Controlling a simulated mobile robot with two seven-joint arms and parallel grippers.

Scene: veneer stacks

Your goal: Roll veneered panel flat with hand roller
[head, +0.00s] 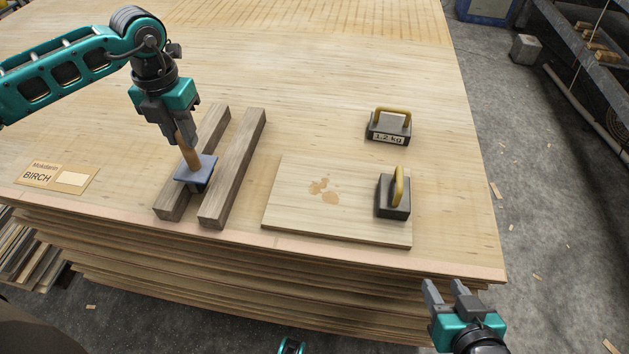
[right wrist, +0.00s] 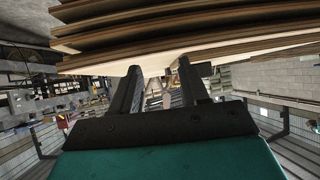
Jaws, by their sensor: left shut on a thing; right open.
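The veneered panel (head: 285,205) lies flat at the front right of the veneer stack, with a few brownish patches on its face. A tool with a wooden handle and a dark blue-grey head (head: 197,173) stands by the left of two wooden bars; I cannot tell whether it is the hand roller. My left gripper (head: 178,138) is shut on its handle, with the head at the left bar. My right gripper (head: 446,289) is open and empty, off the stack's front right corner. Its two fingers also show in the right wrist view (right wrist: 158,88), below the sheet edges.
A weight with a yellow handle (head: 393,199) stands on the panel's right part. Another weight marked 1.2 kg (head: 388,128) stands behind the panel. Two wooden bars (head: 238,165) lie left of the panel. A birch label card (head: 57,177) lies at far left. The stack's back is clear.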

